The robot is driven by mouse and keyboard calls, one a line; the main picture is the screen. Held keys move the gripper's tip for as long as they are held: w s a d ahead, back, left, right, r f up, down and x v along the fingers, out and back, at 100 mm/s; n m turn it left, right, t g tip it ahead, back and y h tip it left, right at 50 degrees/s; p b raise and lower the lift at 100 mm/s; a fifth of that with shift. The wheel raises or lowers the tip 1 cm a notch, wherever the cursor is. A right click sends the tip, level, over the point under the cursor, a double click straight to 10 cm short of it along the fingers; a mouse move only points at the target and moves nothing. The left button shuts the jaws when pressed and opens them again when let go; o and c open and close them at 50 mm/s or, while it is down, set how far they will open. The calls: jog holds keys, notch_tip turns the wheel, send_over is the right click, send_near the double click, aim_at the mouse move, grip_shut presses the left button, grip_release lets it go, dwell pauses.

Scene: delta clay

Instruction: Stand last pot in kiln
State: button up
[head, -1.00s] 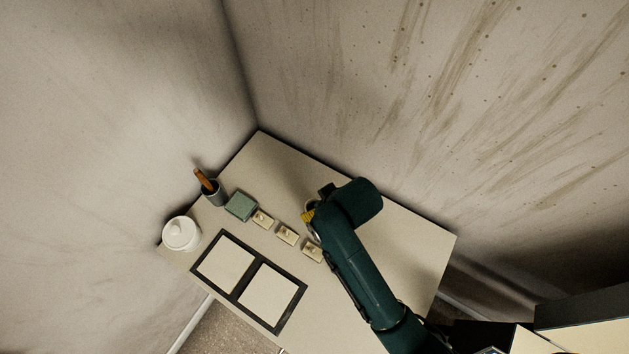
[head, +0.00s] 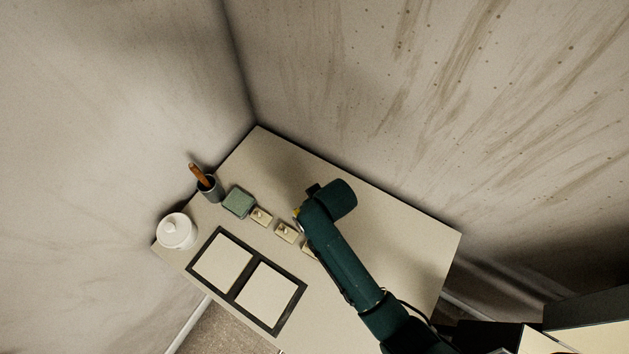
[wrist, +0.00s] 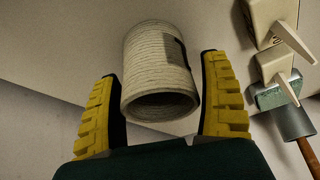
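The pot (wrist: 158,60) is a pale, ridged hollow cylinder with a dark patch on one side. In the wrist view it lies between the two yellow fingers of my gripper (wrist: 160,72), its open rim facing the camera. The fingers are spread, with a gap showing on each side of the pot. In the head view my gripper (head: 297,212) is over the table, mostly covered by my dark green arm, and the pot is hidden. I cannot make out a kiln for certain in either view.
On the table (head: 400,240) are a white lidded jar (head: 176,232), a cup (head: 210,188) with an orange-brown handle, a green block (head: 238,203), several small cream switch boxes (head: 286,232) and a dark-framed double panel (head: 238,290). Walls meet behind. The table's right side is clear.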

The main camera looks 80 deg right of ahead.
jog(key=c, duration=1)
